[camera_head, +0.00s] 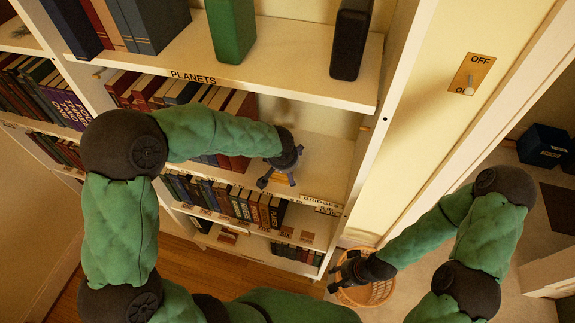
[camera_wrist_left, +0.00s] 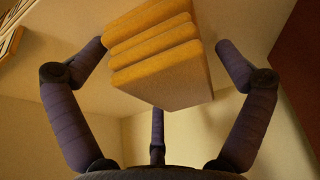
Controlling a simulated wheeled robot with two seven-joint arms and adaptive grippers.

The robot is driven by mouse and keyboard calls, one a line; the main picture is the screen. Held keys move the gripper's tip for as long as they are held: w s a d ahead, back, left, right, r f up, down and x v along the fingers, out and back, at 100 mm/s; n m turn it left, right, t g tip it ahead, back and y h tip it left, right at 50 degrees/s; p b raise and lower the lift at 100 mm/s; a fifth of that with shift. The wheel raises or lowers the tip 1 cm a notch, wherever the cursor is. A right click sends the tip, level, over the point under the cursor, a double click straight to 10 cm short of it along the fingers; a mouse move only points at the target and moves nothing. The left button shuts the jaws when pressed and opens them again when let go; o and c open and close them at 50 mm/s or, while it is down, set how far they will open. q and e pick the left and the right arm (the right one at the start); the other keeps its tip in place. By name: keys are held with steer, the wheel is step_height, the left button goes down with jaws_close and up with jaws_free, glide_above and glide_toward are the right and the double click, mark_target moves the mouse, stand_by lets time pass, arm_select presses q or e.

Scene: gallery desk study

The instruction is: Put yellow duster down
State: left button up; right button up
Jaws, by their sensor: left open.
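The yellow duster (camera_wrist_left: 155,60) is a folded, layered yellow block. In the left wrist view it sits between the spread dark fingers of my left gripper (camera_head: 279,180), with narrow gaps at both sides. My left gripper is open and reaches into the bookcase at the shelf below the PLANETS label, right of the books. In the head view my gripper mostly hides the duster, and I cannot tell exactly how it rests there. My right gripper (camera_head: 340,275) is low at the right, over a wicker basket, with its fingers apart and nothing visible in them.
Rows of books (camera_head: 240,120) fill the left part of the shelf. A green object (camera_head: 231,30) and a black object (camera_head: 351,40) stand on the shelf above. The wicker basket (camera_head: 372,294) stands on the floor. A light switch (camera_head: 470,75) is on the wall at right.

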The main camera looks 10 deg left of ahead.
arm_select(q)
steer(key=shift+r+p, duration=0.5)
steer(key=shift+p, duration=0.2)
steer(key=v, duration=1.1)
steer(key=shift+s+r+p, duration=0.2)
steer(key=shift+r+p, duration=0.15)
